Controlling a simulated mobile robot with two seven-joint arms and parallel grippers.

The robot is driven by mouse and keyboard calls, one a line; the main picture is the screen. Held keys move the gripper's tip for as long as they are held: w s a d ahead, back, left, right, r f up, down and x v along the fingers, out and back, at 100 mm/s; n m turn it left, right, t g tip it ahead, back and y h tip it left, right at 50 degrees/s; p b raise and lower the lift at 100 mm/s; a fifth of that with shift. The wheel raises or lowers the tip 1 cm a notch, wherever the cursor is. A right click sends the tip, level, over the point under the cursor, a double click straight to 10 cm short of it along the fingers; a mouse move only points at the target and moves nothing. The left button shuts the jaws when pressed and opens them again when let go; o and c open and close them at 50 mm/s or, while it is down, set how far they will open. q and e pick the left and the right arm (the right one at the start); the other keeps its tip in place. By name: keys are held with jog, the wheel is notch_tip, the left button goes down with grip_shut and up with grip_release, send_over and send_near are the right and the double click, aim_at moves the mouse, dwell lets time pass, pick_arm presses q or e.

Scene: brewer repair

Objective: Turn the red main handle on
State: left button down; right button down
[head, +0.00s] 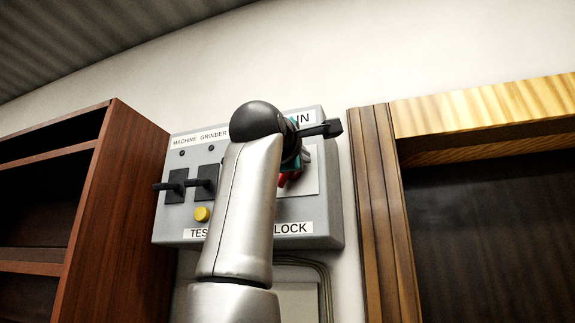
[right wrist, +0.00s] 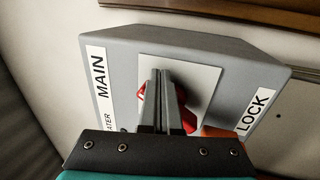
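The red main handle (right wrist: 184,110) shows in the right wrist view on a white plate of the grey switch box (right wrist: 225,62), under the "MAIN" label (right wrist: 100,78). It is partly hidden behind the fingers of my right gripper (right wrist: 161,74). These fingers are close together, with only a thin gap, in front of the plate and beside the handle's visible red part. I cannot tell whether they touch it. In the head view a bit of the red handle (head: 285,181) shows below my right gripper (head: 296,158); my right arm covers the box's middle. My left gripper is out of view.
The box (head: 335,215) also has two black switches (head: 176,186), a yellow button (head: 202,214) and a "LOCK" label (head: 292,228). A brown shelf (head: 118,200) stands at left and a wooden frame (head: 377,200) at right. An orange part (right wrist: 216,132) lies beside the fingers.

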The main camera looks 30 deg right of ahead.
jog(key=shift+w+r, duration=0.1)
jog(key=shift+r, duration=0.05)
jog(key=shift+w+a+r, duration=0.25)
jog(key=shift+r, duration=0.1)
dwell(0.3)
jog(key=shift+s+d+b, duration=0.1)
jog(key=shift+s+b, duration=0.7)
jog(key=shift+s, duration=1)
jog(key=s+a+b, duration=0.1)
jog(key=s+a, duration=0.4)
jog(key=a, duration=0.1)
